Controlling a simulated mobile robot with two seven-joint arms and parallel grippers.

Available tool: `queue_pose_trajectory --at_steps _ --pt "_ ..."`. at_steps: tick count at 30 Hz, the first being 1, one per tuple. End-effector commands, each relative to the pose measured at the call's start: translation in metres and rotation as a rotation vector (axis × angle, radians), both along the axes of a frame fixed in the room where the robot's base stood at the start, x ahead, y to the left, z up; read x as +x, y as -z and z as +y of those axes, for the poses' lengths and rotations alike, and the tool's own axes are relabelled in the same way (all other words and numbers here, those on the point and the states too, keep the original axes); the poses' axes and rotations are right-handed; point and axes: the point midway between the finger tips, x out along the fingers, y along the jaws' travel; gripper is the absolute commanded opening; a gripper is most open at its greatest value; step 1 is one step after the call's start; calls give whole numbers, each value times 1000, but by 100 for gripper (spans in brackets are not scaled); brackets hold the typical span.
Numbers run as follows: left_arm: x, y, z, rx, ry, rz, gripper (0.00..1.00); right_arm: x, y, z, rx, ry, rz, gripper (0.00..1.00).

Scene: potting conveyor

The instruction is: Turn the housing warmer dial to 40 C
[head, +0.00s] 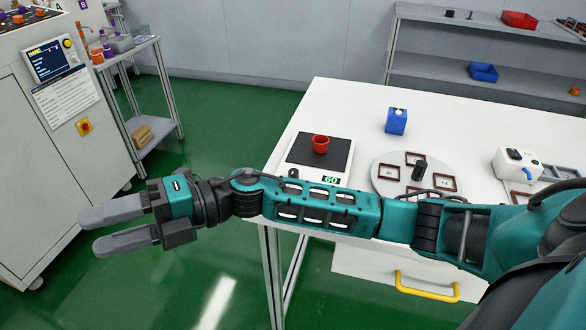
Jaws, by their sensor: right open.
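No part in view is clearly marked as the housing warmer dial. A flat white unit (344,174) with a dark top plate stands on the white table, with a red cup on it. Its front shows a small green display (331,180) reading 60. My right arm passes in front of the unit and hides part of its front edge, so I cannot tell whether a dial is there. My right gripper (95,233) is open and empty, its two grey fingers apart, over the green floor left of the table. My left gripper is out of view.
A round plate (398,187) with several framed pockets and a black knob, a blue block (396,121) and a white device (517,164) are on the table. A control cabinet (48,150) stands at left, near a small cart (150,118). Shelves (440,70) stand behind.

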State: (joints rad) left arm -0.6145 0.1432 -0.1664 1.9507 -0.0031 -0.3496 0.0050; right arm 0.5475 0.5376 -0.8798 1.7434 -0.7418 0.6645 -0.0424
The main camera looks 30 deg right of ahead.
Motion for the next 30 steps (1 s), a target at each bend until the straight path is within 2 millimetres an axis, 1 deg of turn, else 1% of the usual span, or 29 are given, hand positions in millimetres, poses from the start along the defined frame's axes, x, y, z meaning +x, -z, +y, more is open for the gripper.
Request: queue_pose_trajectory --at_steps 1,2,4,5,8,11,12,14,15,17,18,21,24,25,28,30 --pt "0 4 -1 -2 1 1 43 0 3 -4 -99 -70 -107 50" --pt "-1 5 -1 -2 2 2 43 -1 7 -7 -157 -111 -162 50" --pt "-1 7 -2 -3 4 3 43 -1 17 -19 -300 -202 -281 50" --pt "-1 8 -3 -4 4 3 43 0 22 -27 -364 -239 -326 50" --pt "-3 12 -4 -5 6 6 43 12 35 -61 -591 -345 -457 50" --pt "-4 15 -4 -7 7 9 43 30 41 -110 -833 -430 -549 50" --pt "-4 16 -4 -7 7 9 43 38 41 -133 -932 -455 -573 50" --pt "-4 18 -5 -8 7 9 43 50 37 -168 -1078 -486 -595 50" --pt "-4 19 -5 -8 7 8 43 57 32 -192 -1172 -501 -600 50" --pt "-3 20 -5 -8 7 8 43 66 23 -227 -1298 -516 -598 50" --pt "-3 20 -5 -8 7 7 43 70 16 -248 -1373 -522 -588 50" --pt "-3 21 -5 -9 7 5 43 76 -2 -291 -1522 -526 -557 50" --pt "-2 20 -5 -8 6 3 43 77 -15 -319 -1615 -526 -525 50" --pt "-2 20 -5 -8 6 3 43 77 -18 -324 -1631 -526 -518 50" --pt "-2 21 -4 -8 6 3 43 77 -19 -334 -1665 -525 -503 50" --pt "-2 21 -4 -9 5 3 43 77 -14 -336 -1670 -527 -500 50"
